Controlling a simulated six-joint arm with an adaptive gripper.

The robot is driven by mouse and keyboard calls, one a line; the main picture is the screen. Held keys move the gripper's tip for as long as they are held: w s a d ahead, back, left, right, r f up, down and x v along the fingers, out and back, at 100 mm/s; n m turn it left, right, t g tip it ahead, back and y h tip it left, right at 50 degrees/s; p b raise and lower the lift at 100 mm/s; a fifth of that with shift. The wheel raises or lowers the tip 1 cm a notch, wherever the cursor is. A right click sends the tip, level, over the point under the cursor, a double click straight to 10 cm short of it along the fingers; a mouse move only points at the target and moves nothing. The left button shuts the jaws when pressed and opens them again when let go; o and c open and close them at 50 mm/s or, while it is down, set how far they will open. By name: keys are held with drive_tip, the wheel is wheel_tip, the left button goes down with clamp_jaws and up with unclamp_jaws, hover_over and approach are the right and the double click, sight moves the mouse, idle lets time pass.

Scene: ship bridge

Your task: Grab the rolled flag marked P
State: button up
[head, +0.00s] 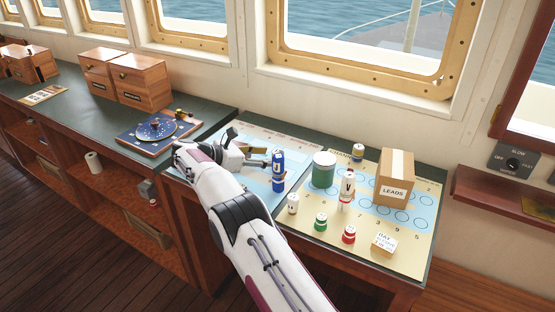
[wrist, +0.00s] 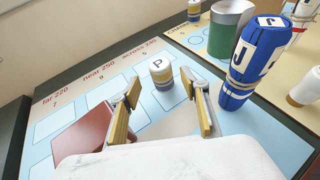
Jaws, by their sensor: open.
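The rolled flag marked P (wrist: 161,70) stands upright on a pale blue chart in the wrist view. It is a short cylinder with a white top and darker and yellow bands below. My gripper (wrist: 160,86) is open and empty. Its two fingers point toward the flag, one on each side in the picture, with the flag appearing just past the fingertips. I cannot tell whether the fingers reach around it. In the head view my gripper (head: 252,152) is low over the blue chart, and I cannot make out the P flag there.
A blue rolled flag marked J (wrist: 254,62) stands close to the right of my gripper; it also shows in the head view (head: 278,172). A green cylinder (head: 323,170), a V flag (head: 347,187), a LEADS box (head: 393,180) and several small rolls stand further right.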

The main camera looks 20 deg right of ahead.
drive_tip(key=shift+f+x, duration=0.2)
drive_tip(key=shift+x, duration=2.4)
drive_tip(key=shift+s, duration=0.2)
drive_tip(key=shift+a, duration=0.1)
drive_tip(key=c, duration=1.2)
drive_tip(key=shift+o, duration=0.2)
drive_tip(key=shift+r, duration=0.15)
drive_tip(key=shift+r, duration=4.85)
